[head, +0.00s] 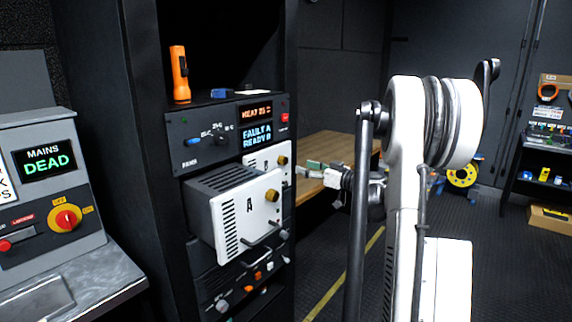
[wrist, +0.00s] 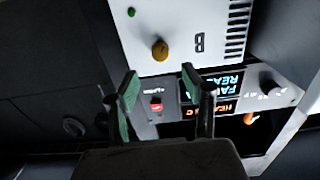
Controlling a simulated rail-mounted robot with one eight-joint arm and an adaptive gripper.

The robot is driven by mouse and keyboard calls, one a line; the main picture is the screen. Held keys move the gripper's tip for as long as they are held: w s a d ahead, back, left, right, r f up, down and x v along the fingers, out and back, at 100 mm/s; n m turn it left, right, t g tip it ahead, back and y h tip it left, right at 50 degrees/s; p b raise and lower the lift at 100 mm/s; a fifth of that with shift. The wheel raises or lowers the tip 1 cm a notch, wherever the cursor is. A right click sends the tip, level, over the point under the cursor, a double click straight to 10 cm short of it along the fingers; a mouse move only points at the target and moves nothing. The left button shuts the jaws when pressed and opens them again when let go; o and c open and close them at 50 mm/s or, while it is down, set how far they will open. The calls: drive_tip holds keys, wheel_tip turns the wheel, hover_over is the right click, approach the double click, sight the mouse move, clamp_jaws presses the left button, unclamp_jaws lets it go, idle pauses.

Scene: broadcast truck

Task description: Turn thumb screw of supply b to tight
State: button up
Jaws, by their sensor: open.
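Supply B is a white-faced unit in the rack; its panel (head: 262,157) shows partly in the head view, above and behind supply A. In the wrist view the panel (wrist: 185,20) appears upside down with the letter B. Its brass thumb screw (wrist: 160,49) shows clear in the wrist view, and also in the head view (head: 283,160). My gripper (wrist: 160,90) is open and empty, with green-padded fingers spread apart. The screw appears beyond and between the fingertips, not touched by them. In the head view my gripper (head: 308,168) is just right of the screw.
Supply A (head: 265,215) sticks out of the rack below supply B, with its own brass screw and handle. A control panel with displays (head: 257,134) is above. An orange torch (head: 180,75) stands on the rack. A wooden bench (head: 335,148) lies behind my gripper.

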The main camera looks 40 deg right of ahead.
sight(286, 162)
drive_tip(key=w, duration=0.3)
drive_tip(key=w+a, duration=0.1)
drive_tip(key=w, duration=0.4)
drive_tip(key=shift+w+a, duration=0.35)
drive_tip(key=shift+w, duration=0.05)
clamp_jaws()
